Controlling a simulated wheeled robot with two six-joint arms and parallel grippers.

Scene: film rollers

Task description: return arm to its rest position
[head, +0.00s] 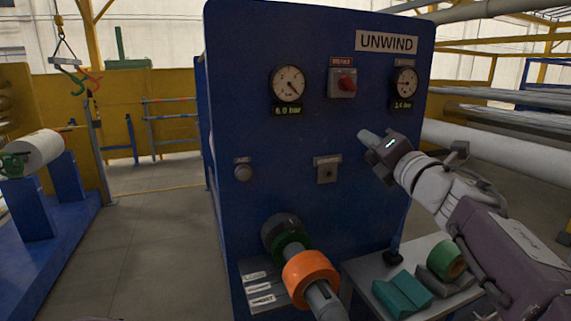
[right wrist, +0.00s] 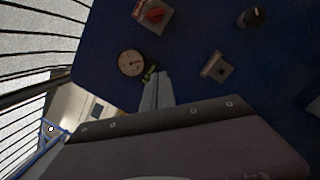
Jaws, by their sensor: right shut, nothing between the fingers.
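My right gripper (head: 366,137) is in front of the blue UNWIND panel (head: 250,120), right of its middle, with its arm coming in from the right. Its fingers are shut and hold nothing. In the right wrist view the closed fingers (right wrist: 153,92) point at the panel, near a round gauge (right wrist: 131,63). I cannot tell from these views whether the fingertips touch the panel. My left gripper is not in view.
The panel carries a red switch (head: 343,84), two gauges and a keyed switch (head: 326,171). A shaft with an orange ring (head: 309,277) juts out below.

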